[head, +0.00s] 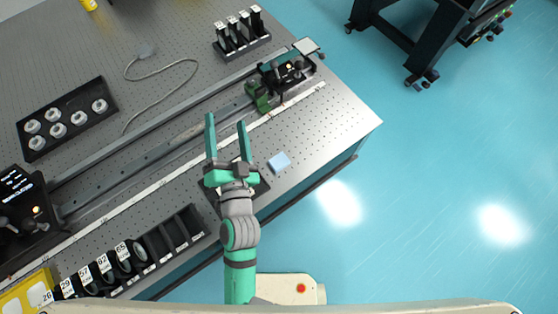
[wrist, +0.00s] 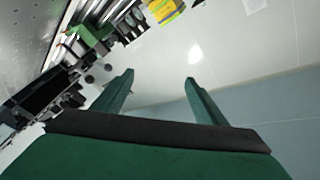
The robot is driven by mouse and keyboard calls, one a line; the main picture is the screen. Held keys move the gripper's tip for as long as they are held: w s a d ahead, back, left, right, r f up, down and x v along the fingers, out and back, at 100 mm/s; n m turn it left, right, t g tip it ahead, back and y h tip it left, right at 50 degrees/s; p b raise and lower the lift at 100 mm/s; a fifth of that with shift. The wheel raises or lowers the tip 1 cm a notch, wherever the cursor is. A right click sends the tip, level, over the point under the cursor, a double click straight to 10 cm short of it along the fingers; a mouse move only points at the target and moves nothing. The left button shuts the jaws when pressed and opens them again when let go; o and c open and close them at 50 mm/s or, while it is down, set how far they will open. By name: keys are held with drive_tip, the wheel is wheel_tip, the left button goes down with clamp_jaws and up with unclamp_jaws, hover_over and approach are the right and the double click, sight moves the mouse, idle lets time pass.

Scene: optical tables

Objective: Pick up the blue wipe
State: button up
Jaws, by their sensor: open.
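The blue wipe (head: 279,162) is a small pale blue square. It lies flat on the optical table (head: 335,120) near its front right edge in the head view. My gripper (head: 227,119) is open and empty, with its two green fingers pointing toward the back of the table. It is to the left of the wipe and apart from it. In the wrist view my gripper (wrist: 158,82) also shows open, with nothing between the fingers. The wipe does not show in the wrist view.
A long rail (head: 160,147) with a green-and-black carriage (head: 262,96) crosses the table. A black slotted rack (head: 160,243) lines the front edge at left. A tray of round parts (head: 66,118) and a holder with upright pieces (head: 241,46) stand further back. Bare tabletop surrounds the wipe.

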drive_tip(key=w+a+r+n+g+y, duration=0.1)
drive_tip(key=w+a+r+n+y, duration=0.1)
drive_tip(key=w+a+r+y, duration=0.45)
drive_tip(key=w+a+r+n+y, duration=0.1)
drive_tip(key=a+r+n+y, duration=0.2)
drive_tip(key=r, duration=0.6)
drive_tip(key=a+r+n+g+y, duration=0.3)
drive_tip(key=a+n+g, duration=0.1)
drive_tip(key=g, duration=0.1)
drive_tip(key=n+g+h, duration=0.5)
drive_tip(key=g+h, duration=0.8)
drive_tip(key=h, duration=0.3)
hover_over(279, 161)
wheel_tip(279, 161, down, 22)
drive_tip(key=f, duration=0.4)
drive_tip(key=shift+w+d+f, duration=0.1)
drive_tip(key=shift+w+d, duration=0.15)
drive_tip(key=shift+d, duration=0.15)
drive_tip(key=shift+s+a+f, duration=0.1)
drive_tip(key=shift+a+f, duration=0.1)
drive_tip(key=shift+f, duration=0.6)
drive_tip(key=shift+s+a+f, duration=0.15)
drive_tip(key=shift+f, duration=2.1)
drive_tip(key=c, duration=1.2)
